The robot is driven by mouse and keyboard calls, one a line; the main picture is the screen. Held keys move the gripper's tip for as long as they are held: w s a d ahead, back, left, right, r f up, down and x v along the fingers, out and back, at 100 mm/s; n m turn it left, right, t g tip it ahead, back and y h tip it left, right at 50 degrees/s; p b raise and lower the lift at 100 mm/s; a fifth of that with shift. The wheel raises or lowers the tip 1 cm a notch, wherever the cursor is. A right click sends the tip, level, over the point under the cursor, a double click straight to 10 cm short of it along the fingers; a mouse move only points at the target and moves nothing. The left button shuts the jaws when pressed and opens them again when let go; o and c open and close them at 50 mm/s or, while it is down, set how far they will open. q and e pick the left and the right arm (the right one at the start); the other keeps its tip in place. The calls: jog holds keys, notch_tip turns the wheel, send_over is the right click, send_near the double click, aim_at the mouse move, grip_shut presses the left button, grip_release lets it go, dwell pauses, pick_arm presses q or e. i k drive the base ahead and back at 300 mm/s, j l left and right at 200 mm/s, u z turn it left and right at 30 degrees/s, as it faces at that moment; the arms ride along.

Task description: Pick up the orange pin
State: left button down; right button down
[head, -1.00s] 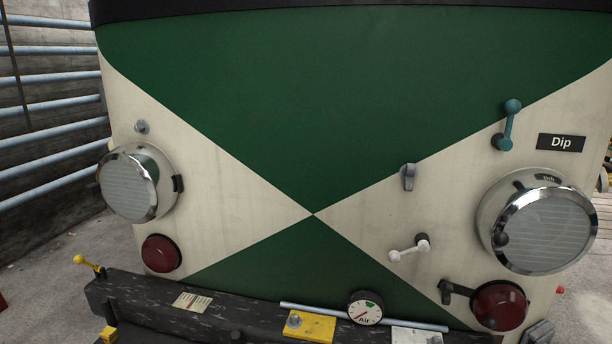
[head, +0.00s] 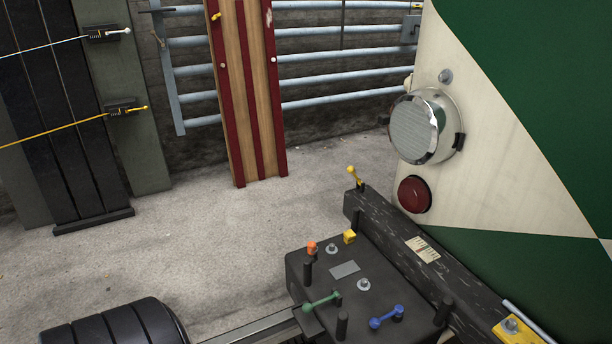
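The orange pin (head: 311,248) shows in the head view as a small orange knob. It stands upright at the far left corner of a dark block (head: 345,285) in front of the tram's bumper beam. The part of the pin below the knob is dark or hidden at this size. Neither of my grippers is in view.
A green handle (head: 322,301), a blue handle (head: 386,317) and a yellow block (head: 349,237) are close to the pin. The dark bumper beam (head: 410,245) and tram front (head: 480,130) lie to the right. The concrete floor (head: 240,230) behind is clear.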

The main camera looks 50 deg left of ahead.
aim_at(311, 246)
jog(key=k+l+u, duration=0.15)
jog(key=u, duration=1.3)
jog(key=i+j, duration=0.1)
jog(key=z, duration=0.05)
